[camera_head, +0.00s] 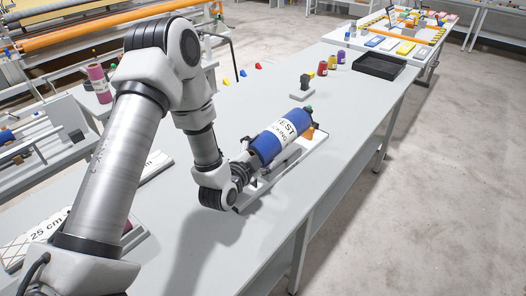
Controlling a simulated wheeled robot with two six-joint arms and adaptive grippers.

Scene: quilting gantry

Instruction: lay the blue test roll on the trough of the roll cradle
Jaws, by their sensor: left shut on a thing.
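The blue test roll (268,144) has a white printed band around it and lies lengthwise, slanting up to the right. It is over the roll cradle (314,150), whose pale base shows along the roll's right side and near end. My left gripper (255,162) is shut on the blue test roll at its near, lower end. My own wrist and the roll hide part of the fingers and the trough. I cannot tell whether the roll touches the trough. My right gripper is not in view.
A small dark grey stand (304,89) is beyond the cradle. Several coloured spools (332,62) and a black tray (379,66) are farther back. A pink roll (99,82) stands at left. The tabletop right of the cradle (345,125) is clear to its edge.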

